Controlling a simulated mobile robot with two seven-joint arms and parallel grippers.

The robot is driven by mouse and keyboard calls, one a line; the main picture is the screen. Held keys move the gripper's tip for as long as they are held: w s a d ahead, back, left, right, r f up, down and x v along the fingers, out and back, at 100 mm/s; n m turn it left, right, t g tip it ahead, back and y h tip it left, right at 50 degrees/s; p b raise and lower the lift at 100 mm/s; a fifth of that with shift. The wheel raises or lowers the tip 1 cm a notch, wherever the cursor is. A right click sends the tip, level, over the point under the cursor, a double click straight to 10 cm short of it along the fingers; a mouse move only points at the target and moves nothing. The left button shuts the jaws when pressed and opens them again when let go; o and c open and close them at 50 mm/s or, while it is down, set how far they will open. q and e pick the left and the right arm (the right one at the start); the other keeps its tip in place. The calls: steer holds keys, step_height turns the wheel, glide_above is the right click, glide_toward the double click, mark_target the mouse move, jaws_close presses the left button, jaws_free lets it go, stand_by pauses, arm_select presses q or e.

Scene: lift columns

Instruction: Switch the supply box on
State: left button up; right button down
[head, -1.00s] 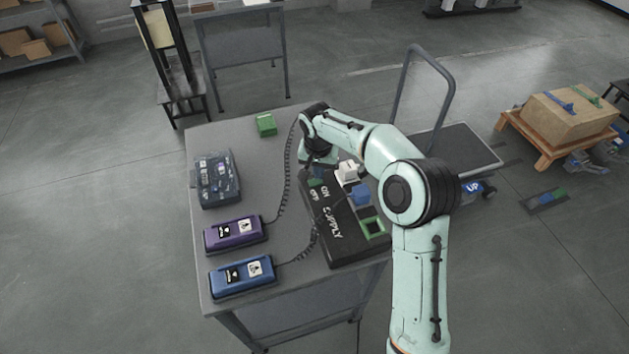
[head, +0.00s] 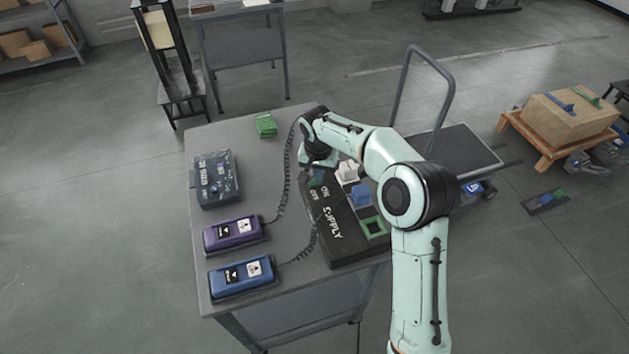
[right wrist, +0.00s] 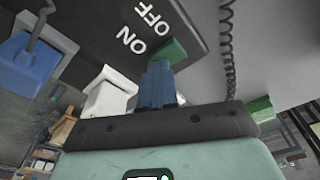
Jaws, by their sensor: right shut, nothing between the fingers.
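The black supply box (head: 345,240) lies on the grey table and bears the words ON, OFF and SUPPLY. A small green switch part (right wrist: 174,50) sits beside the ON and OFF lettering in the right wrist view. My right gripper (right wrist: 158,72) is shut and empty, its blue fingers pointing down at the box close beside this green part. I cannot tell whether they touch it or which way the switch stands. In the head view the right gripper (head: 318,172) is over the box's far end and partly hides the switch. My left gripper is not in view.
Purple (head: 235,234) and blue (head: 242,277) units with coiled cords, a dark box (head: 216,178) and a green block (head: 265,125) share the table.

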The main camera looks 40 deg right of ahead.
arm_select(q)
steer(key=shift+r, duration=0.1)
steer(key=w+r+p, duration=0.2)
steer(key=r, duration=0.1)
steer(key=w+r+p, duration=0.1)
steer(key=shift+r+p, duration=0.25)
steer(key=shift+p, duration=0.1)
arm_select(e)
step_height(320, 180, up, 7)
steer(key=shift+f, duration=0.15)
